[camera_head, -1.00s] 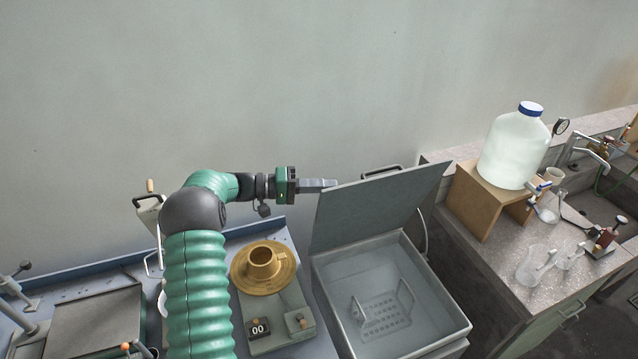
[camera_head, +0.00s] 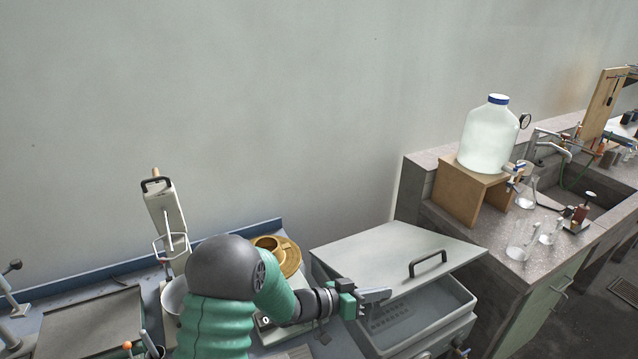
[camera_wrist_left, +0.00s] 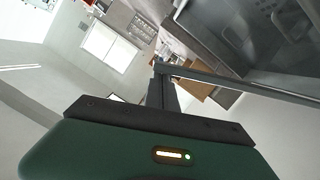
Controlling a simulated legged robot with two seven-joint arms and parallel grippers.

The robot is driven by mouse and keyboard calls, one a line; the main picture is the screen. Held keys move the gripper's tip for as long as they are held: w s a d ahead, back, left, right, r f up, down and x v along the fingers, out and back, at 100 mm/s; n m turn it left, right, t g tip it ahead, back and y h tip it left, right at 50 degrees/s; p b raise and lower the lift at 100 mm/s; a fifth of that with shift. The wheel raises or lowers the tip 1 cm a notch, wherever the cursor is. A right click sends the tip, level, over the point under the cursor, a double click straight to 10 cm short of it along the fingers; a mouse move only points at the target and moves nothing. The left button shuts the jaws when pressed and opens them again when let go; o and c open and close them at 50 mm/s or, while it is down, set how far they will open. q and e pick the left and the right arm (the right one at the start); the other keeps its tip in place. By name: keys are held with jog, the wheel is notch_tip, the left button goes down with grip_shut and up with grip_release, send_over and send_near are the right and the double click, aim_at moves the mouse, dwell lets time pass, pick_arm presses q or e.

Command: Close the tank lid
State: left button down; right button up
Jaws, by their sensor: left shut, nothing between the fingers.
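The tank lid (camera_head: 375,248) is a flat grey panel with a dark handle (camera_head: 428,263) on its upper face. It hangs tilted low over the grey tank (camera_head: 440,325), partly open, with a gap at the front showing the perforated tray inside. My left gripper (camera_head: 388,294) is shut and empty at the lid's front left edge, over the tank opening; whether it touches the lid is unclear. Its fingers also show in the left wrist view (camera_wrist_left: 163,82), near a grey edge, with the tank interior at upper right. My right gripper is not in view.
To the right, a large water bottle (camera_head: 488,140) stands on a wooden stand (camera_head: 465,190), with glass flasks (camera_head: 520,250) on the bench. A wall stands behind.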

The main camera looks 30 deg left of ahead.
pick_arm(q)
jog(key=s+d+f+b, duration=0.1)
jog(key=f+b, duration=0.2)
jog(key=f, duration=0.3)
jog(key=d+f+m+b, duration=0.1)
jog(key=d+f+b, duration=0.1)
jog(key=f+b, duration=0.2)
jog(key=shift+s+d+f+m+y, duration=0.25)
jog(key=shift+s+f+m+y, duration=0.1)
jog(key=shift+f, duration=0.9)
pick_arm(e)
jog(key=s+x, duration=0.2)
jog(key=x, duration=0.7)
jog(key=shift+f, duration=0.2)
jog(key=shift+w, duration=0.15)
